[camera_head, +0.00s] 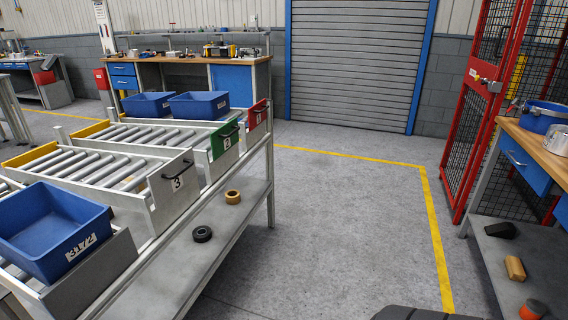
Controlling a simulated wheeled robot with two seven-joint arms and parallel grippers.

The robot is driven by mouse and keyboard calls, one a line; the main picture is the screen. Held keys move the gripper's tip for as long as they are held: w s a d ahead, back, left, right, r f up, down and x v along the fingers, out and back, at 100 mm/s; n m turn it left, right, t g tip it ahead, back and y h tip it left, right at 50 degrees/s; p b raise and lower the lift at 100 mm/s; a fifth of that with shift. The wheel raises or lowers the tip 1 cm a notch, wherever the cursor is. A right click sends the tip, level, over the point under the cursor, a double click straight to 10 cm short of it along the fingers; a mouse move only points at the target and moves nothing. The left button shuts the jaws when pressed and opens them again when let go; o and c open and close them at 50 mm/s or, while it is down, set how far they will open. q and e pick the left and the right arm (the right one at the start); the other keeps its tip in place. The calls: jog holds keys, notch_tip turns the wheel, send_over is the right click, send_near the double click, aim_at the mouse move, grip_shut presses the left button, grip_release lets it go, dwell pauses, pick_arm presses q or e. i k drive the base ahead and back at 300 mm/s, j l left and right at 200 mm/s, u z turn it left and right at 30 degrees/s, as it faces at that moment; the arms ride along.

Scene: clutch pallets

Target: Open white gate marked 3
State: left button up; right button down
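The white gate marked 3 (170,190) stands upright at the near end of a roller lane on the rack at left. It has a black handle and a "3" label on its face. The lane behind it, with grey rollers (93,169), holds no bin. The green gate marked 2 (225,138) and the red gate marked 1 (257,115) stand upright on the lanes beyond it. Neither of my grippers is in view.
A blue bin labelled 3172 (48,230) sits on the nearest lane. Two blue bins (199,105) sit on the far lanes. Tape rolls (202,234) lie on the lower shelf. A workbench (541,150) and red cage stand right. The middle floor is clear.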

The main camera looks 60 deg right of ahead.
aim_at(166, 180)
jog(key=z, duration=1.15)
